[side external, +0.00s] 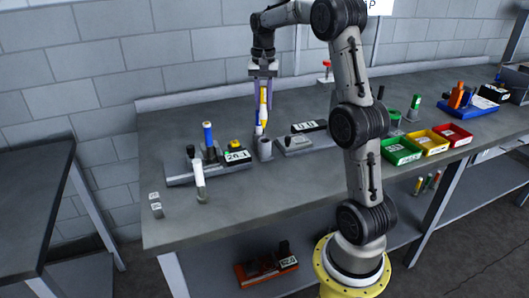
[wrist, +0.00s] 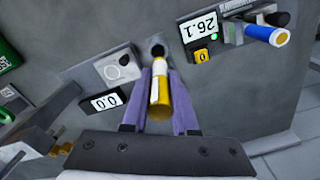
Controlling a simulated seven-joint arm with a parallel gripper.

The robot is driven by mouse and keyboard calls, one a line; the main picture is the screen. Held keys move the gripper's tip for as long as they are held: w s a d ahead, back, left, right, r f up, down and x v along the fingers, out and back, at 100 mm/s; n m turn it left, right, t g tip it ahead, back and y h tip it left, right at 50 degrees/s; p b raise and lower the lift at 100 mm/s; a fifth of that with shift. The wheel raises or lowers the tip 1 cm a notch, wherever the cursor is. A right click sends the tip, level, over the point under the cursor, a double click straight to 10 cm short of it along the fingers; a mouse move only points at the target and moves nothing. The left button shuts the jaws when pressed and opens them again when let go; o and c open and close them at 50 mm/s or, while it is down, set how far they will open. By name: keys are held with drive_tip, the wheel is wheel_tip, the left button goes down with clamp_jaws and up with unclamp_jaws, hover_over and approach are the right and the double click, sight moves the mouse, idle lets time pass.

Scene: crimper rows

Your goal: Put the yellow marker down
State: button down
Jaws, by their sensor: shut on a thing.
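My gripper (side external: 264,100) is shut on the yellow marker (side external: 264,92) and holds it upright above the bench. In the wrist view the yellow marker (wrist: 158,108), with a white band, sits between the two purple fingers of my gripper (wrist: 158,76). A small grey cup (side external: 265,149) stands on the bench just below the marker. Its dark opening (wrist: 157,50) lies just beyond the marker's far end in the wrist view.
A device with a blue handle (side external: 208,134) and a 26.1 display (side external: 237,156) stands left of the cup. Another display unit (side external: 296,143) is to its right. Green (side external: 401,151), yellow (side external: 427,142) and red (side external: 453,134) bins are further right. The bench front (side external: 260,195) is clear.

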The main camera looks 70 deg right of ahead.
wheel_tip(320, 180, down, 10)
drive_tip(key=shift+s+d+r, duration=0.1)
drive_tip(key=shift+s, duration=0.05)
idle(0.3)
drive_tip(key=c, duration=0.7)
unclamp_jaws()
